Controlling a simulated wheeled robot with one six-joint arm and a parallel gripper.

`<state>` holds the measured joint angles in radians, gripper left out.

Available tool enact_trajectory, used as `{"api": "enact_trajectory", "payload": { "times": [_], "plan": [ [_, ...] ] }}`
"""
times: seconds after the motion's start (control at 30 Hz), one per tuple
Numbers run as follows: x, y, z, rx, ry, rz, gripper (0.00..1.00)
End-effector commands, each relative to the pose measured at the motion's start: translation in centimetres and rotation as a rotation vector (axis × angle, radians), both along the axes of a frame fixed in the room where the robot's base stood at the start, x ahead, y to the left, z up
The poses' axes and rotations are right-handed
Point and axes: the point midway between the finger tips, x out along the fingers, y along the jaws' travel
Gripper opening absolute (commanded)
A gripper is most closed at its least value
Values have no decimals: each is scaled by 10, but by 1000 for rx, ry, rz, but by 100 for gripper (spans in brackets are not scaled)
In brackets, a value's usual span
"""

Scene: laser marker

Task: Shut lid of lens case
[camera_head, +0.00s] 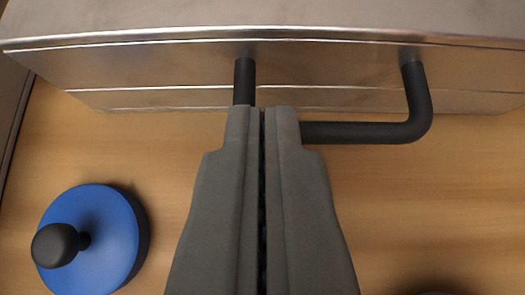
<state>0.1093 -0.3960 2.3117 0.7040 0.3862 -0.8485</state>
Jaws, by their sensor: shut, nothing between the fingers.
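The lens case (155,65) is a silver metal box across the top of the view. A seam runs along its front face, and the lid (330,36) appears to be the part above it; I cannot tell whether it is fully down. A black bar handle (360,132) sticks out from the front. My gripper (262,110) is shut and empty, pointing at the case. Its tips overlap the left part of the handle in the picture and hide its left corner. I cannot tell whether they touch it.
A blue round disc (105,225) with a black knob (56,245) stands on the wooden surface (420,220) at lower left. A dark rounded thing (438,292) shows at the bottom right edge. The wood right of my gripper is mostly clear.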

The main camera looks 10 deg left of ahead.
Motion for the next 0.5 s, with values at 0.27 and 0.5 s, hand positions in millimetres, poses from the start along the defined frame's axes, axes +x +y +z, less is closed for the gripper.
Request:
{"api": "enact_trajectory", "payload": {
  "times": [0.27,0.5],
  "plan": [
    [-4,0,-27,0,11,2,0],
    [-5,0,-34,1,16,3,0]
  ]
}}
